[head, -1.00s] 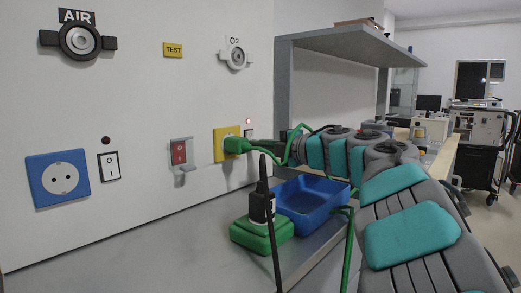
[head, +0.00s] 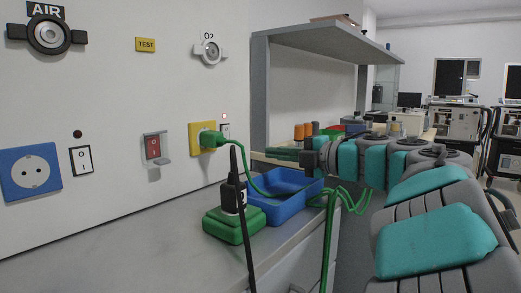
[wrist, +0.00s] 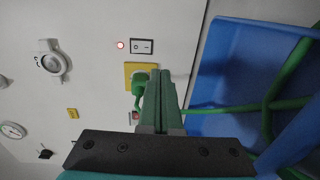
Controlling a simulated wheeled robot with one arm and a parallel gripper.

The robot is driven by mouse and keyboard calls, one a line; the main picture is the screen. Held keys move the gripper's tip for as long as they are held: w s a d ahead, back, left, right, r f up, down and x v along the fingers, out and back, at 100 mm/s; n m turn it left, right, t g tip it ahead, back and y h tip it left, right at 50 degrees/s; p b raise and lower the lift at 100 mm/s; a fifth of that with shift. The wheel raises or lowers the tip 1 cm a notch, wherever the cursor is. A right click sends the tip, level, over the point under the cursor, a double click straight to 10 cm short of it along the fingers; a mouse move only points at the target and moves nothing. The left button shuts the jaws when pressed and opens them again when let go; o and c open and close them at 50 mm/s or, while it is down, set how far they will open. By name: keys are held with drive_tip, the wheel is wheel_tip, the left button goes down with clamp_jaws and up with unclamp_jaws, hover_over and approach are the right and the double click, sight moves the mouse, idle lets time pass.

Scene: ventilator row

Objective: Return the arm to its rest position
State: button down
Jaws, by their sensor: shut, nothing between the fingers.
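My arm reaches in from the right in the head view. My gripper (head: 268,154) is shut and empty, a little to the right of the wall outlets and above the blue tray (head: 282,210). In the wrist view its two dark green fingers (wrist: 163,75) lie together. A green plug (head: 211,139) sits in the yellow socket (head: 195,150), apart from my fingers. Its green cable (head: 258,187) runs down past the blue tray. The plug also shows in the wrist view (wrist: 138,88), just left of the fingers.
A shelf (head: 325,35) overhangs the area behind my gripper. A red switch (head: 152,147) and a blue socket (head: 30,172) are on the wall. Carts (head: 455,125) stand at the far right.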

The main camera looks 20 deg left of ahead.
drive_tip(key=shift+s+d, duration=0.25)
drive_tip(key=shift+d, duration=0.3)
